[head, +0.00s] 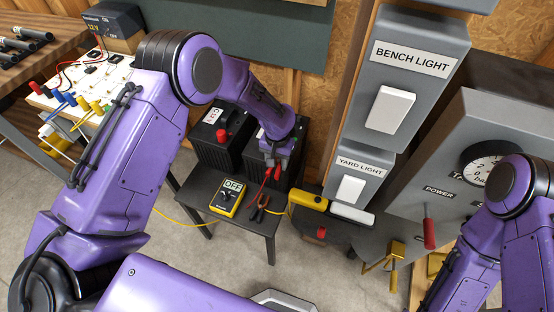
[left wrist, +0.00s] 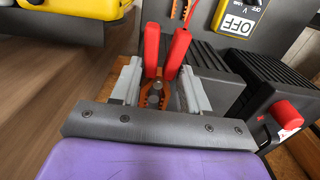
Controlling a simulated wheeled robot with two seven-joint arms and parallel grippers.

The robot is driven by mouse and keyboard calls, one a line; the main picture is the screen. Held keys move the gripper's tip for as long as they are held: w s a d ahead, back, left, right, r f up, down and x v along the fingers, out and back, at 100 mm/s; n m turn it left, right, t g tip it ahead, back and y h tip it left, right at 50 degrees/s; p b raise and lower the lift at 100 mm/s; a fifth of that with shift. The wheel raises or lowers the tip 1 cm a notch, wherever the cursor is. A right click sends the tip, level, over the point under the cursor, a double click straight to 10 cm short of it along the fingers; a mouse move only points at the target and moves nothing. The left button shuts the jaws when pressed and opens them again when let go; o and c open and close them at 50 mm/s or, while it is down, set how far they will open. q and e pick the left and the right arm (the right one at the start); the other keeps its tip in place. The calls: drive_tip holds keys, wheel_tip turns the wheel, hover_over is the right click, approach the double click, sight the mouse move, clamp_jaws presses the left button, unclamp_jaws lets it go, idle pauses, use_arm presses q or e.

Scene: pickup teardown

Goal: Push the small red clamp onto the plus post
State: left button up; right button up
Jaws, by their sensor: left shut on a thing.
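The small red clamp, with red handles and orange jaws, shows in the head view (head: 267,180) and the left wrist view (left wrist: 151,50). My left gripper (head: 274,156) is shut on it, over the right-hand black battery (head: 289,172). In the left wrist view, the gripper's fingers (left wrist: 160,88) stand either side of the clamp's orange jaws. The plus post is not clearly visible; my gripper covers part of that battery's top. Whether the clamp touches a post I cannot tell. My right arm shows at the right, its gripper out of view.
Another black battery (head: 209,154) with a red cap (head: 222,135) stands to the left. A yellow meter reading OFF (head: 229,197) and another clamp (head: 260,207) lie on the small dark table (head: 248,226). The light-switch column (head: 400,60) rises close on the right.

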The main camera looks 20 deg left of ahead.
use_arm(q)
drive_tip(key=shift+f, duration=0.25)
drive_tip(key=o, duration=1.1)
drive_tip(key=shift+o, duration=0.2)
drive_tip(key=shift+r, duration=0.1)
wheel_tip(320, 180, up, 10)
drive_tip(key=b, duration=0.1)
drive_tip(key=shift+r, duration=0.15)
